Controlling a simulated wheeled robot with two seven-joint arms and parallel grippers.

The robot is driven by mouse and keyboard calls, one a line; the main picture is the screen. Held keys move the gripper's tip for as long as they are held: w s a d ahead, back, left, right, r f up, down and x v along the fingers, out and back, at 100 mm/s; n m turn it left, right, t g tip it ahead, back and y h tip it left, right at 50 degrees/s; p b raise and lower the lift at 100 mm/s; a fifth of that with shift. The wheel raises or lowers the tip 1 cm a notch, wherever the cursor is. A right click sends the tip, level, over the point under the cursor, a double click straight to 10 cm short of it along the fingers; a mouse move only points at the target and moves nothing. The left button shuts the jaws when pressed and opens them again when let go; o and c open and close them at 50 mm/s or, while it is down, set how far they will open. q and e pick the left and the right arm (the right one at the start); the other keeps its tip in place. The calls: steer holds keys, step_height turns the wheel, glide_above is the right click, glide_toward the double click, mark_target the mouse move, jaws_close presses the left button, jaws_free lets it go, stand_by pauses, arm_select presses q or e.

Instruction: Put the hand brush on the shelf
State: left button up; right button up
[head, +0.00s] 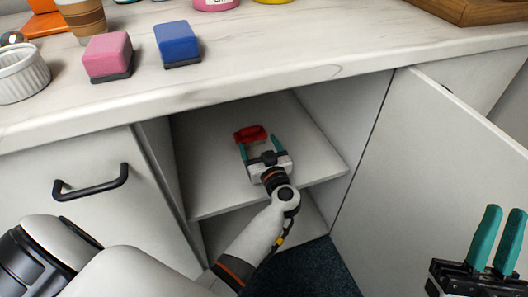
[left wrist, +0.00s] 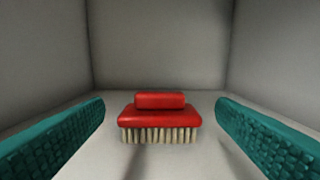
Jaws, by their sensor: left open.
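The red hand brush (head: 250,133) sits on the shelf (head: 215,190) inside the open cabinet. In the left wrist view the brush (left wrist: 160,118) stands upright on its pale bristles, with the shelf (left wrist: 205,105) under it. My left gripper (head: 260,148) reaches into the cabinet just in front of the brush. Its teal fingers are open, one to each side and apart from the brush. My right gripper (head: 496,240) is at the lower right, outside the cabinet, its two fingers apart with nothing between them.
The cabinet door (head: 440,190) stands open on the right. A drawer (head: 90,190) is shut on the left. The countertop (head: 270,75) above holds a pink block (head: 107,55), a blue block (head: 177,43), a white ramekin (head: 22,73) and a cup (head: 83,17).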

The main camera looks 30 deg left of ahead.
arm_select(q)
steer(key=p+v, duration=0.1)
steer(key=v, duration=0.3)
steer(key=shift+s+d+r, duration=0.1)
steer(key=shift+s+r, duration=0.05)
steer(key=shift+r, duration=0.15)
steer(key=s+d+r+m+t+h, duration=0.2)
steer(key=s+d+r+t, duration=0.1)
steer(key=r+t, duration=0.4)
steer(key=s+d+r+m+t+h, duration=0.15)
steer(key=r+t, duration=0.25)
steer(key=r, duration=0.4)
steer(key=s+d+r+m+t+h, duration=0.1)
steer(key=s+d+r+m+h, duration=0.6)
steer(key=h, duration=0.9)
steer(key=shift+s+d+r+m, duration=0.2)
steer(key=shift+s+d+m, duration=0.5)
steer(key=shift+s+m, duration=0.4)
arm_select(e)
steer(key=shift+w+a+f+g+h, duration=0.2)
steer(key=shift+w+f+g+h, duration=0.5)
steer(key=shift+w+f+g, duration=0.95)
arm_select(q)
steer(key=shift+h, duration=0.25)
